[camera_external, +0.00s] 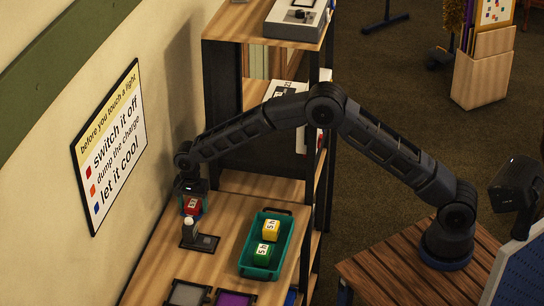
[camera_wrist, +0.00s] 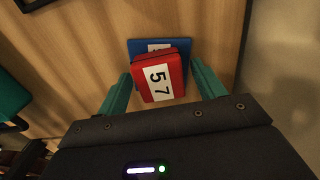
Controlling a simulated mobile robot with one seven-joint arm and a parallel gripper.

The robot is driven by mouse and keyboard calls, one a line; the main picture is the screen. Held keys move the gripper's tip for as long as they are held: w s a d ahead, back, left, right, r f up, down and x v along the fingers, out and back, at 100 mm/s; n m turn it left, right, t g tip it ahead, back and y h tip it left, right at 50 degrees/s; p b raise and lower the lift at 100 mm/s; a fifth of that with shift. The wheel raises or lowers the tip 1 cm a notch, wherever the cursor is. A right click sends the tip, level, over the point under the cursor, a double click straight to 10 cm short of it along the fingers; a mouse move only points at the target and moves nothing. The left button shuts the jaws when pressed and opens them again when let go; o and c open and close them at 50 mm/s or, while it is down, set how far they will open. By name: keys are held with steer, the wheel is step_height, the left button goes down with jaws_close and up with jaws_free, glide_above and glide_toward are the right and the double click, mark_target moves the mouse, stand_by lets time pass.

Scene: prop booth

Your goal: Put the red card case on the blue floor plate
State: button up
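The red card case (camera_wrist: 160,80), with a white label reading 57, is between the two teal fingers of my gripper (camera_wrist: 160,74) in the wrist view.
A dark stand with a pale knob (camera_external: 190,232) is close in front of my gripper. A teal tray (camera_external: 248,262) holds a yellow and a green case. Grey and purple framed plates (camera_external: 235,299) lie nearer the camera. The wall is close on the left, with shelving behind.

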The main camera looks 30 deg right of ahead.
mark_target(193, 203)
step_height(193, 203, up, 12)
steer(key=shift+r, duration=0.15)
stand_by(0.6)
stand_by(0.3)
